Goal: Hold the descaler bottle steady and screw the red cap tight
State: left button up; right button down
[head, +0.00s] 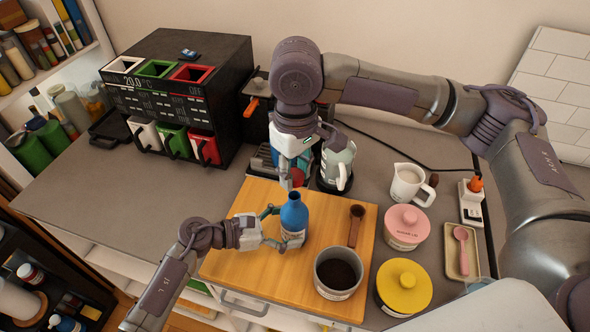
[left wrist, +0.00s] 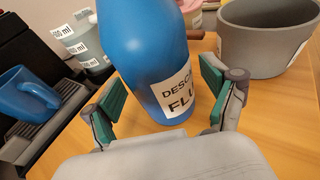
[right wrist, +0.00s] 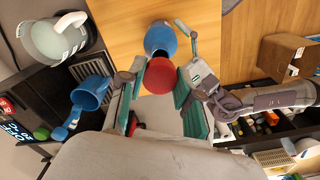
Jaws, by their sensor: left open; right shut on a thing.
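The blue descaler bottle (head: 294,214) stands upright on the wooden board (head: 235,262). In the left wrist view the bottle (left wrist: 152,55), with its white label, stands between the spread fingers of my left gripper (left wrist: 165,105), which is open around it. My left gripper (head: 280,226) reaches it from the lower left in the head view. My right gripper (head: 291,178) is above and behind the bottle, shut on the red cap (right wrist: 160,76). The cap is partly hidden in the head view. In the right wrist view the bottle (right wrist: 160,38) shows beyond the cap, apart from it.
On the board a grey pot (head: 338,290) with dark contents and a brown scoop (head: 355,225) are right of the bottle. A pink canister (head: 406,222) and yellow canister (head: 403,282) stand further right. A black machine (head: 175,90) is at back left. The board's left part is clear.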

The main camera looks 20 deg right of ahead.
pick_arm(q)
jog(key=shift+x, duration=0.95)
jog(key=shift+c, duration=0.3)
jog(key=c, duration=1)
jog(key=shift+a+f, duration=0.1)
jog(key=shift+f, duration=0.15)
pick_arm(e)
jog(key=shift+f, duration=0.15)
pick_arm(q)
jog(key=o, duration=0.5)
jog(key=shift+c, duration=0.2)
jog(key=c, duration=0.6)
